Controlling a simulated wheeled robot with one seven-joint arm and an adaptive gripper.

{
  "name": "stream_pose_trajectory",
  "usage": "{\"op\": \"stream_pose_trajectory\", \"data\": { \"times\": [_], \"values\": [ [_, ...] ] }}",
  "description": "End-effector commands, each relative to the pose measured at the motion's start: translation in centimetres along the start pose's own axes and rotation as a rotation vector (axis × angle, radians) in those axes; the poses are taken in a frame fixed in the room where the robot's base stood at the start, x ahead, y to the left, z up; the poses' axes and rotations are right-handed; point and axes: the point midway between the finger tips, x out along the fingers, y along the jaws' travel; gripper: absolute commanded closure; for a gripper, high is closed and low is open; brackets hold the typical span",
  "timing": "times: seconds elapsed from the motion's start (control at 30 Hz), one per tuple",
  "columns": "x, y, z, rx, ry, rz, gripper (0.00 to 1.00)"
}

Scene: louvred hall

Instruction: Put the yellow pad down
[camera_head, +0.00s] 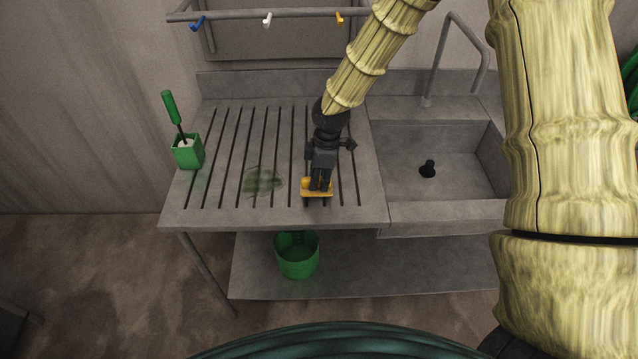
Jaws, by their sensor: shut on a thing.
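The yellow pad (317,194) is a small flat yellow-orange piece near the front of the grooved draining board (225,206), right of the middle. My gripper (320,188) points down and is shut on it. The fingers cover much of the pad's middle. The pad is at or just above the board's surface; I cannot tell whether it touches. A green smear (263,181) marks the board to the left of the pad.
A green holder (187,152) with a green-handled brush (171,108) stands at the board's left. The sink basin (440,165) is at right. A rail with hooks (267,20) hangs behind. A green bucket (297,258) sits on the lower shelf (400,268).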

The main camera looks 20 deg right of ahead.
Motion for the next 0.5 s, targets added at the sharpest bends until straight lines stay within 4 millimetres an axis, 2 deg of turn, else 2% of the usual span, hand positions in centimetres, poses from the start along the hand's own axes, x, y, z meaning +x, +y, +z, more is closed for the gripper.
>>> {"op": "stream_pose_trajectory", "data": {
  "times": [0.3,0.5],
  "values": [
    [2.5,-0.1,0.3,0.000,0.000,-0.001,1.00],
    [2.7,0.0,0.3,0.000,0.001,0.000,1.00]
  ]
}}
